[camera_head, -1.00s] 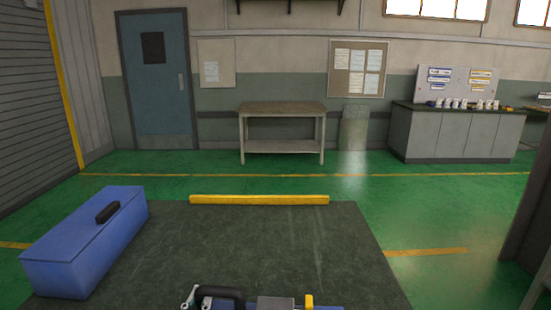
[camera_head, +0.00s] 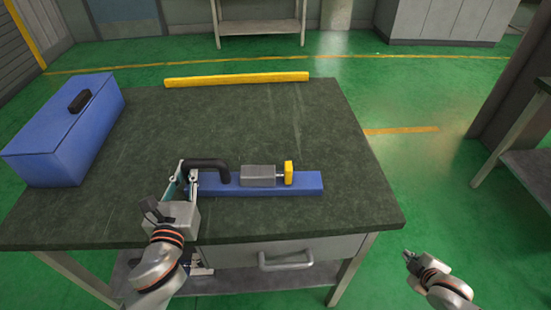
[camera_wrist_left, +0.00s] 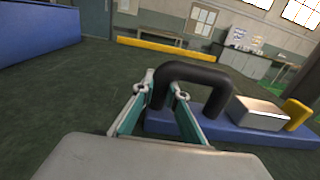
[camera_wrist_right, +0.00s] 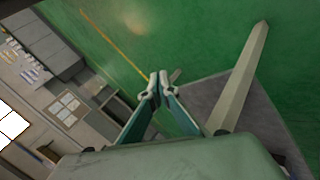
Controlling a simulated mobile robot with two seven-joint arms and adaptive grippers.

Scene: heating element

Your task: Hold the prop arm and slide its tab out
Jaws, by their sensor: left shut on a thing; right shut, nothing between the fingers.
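A blue bar (camera_head: 306,184) lies on the dark table near its front edge. It carries a black bent handle (camera_head: 207,164) at its left, a grey block (camera_head: 258,175) in the middle and an upright yellow tab (camera_head: 288,172) just right of the block, joined by a short thin pin. I cannot tell which part is the prop arm. My left gripper (camera_head: 183,173) is shut on the left leg of the black handle (camera_wrist_left: 195,72), with a finger on each side in the left wrist view. My right gripper (camera_head: 407,255) is shut and empty, right of the table and away from the bar.
A blue box (camera_head: 65,135) with a black handle stands at the table's left. A yellow strip (camera_head: 237,79) runs along the far edge. The table top (camera_head: 300,130) behind the bar is clear. A drawer (camera_head: 287,256) is under the front edge.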

